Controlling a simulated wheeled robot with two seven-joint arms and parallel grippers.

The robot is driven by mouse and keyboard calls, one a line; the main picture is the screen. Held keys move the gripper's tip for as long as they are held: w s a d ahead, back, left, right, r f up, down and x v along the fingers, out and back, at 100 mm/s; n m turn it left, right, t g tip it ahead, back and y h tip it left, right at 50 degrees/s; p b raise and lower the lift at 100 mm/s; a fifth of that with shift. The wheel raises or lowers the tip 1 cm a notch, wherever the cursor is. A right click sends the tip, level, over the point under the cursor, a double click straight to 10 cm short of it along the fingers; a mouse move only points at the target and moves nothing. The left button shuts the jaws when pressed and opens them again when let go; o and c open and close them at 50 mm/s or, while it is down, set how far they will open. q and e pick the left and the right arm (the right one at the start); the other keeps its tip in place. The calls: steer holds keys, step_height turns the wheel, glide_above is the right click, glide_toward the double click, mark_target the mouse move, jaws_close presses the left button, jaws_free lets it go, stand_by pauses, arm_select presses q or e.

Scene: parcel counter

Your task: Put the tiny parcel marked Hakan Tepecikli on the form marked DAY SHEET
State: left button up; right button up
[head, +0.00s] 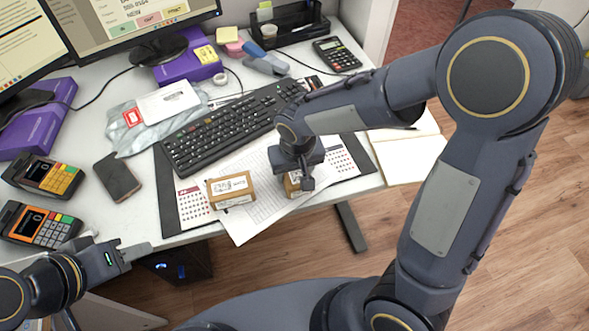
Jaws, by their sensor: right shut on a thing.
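My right gripper (299,182) points down at the front of the desk and is shut on a small brown parcel (291,187), mostly hidden behind it. Another small brown parcel (230,189) with a white label sits to its left; its name is too small to read. A white gridded form (245,227) lies aslant under and around that parcel, partly over the desk calendar. Its heading cannot be read. I cannot tell whether the held parcel touches the form. My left gripper (146,248) is low at the left, beyond the desk's front edge; its finger opening is unclear.
A black keyboard (225,130) lies behind the parcels. A calendar pad (192,204) lies under the form. An open notebook (408,152) is at the right edge. A phone (117,177) and two card terminals (45,176) (38,225) stand left. A calculator (336,54) is behind.

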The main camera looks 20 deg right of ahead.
mark_target(297, 176)
steer(key=o, duration=1.1)
steer(key=shift+r+p, duration=0.35)
steer(key=shift+r, duration=0.05)
step_height(297, 176, up, 11)
steer(key=s+p, duration=0.2)
steer(key=s+d+r+m+t+y, duration=0.1)
steer(key=s+d+t+y, duration=0.1)
steer(key=s+d, duration=0.2)
steer(key=s+d+r+m+t+y, duration=0.1)
steer(key=s+d, duration=0.4)
steer(key=s, duration=0.5)
steer(key=shift+s+t+y, duration=0.2)
steer(key=shift+t+y, duration=0.2)
steer(key=shift+r, duration=0.25)
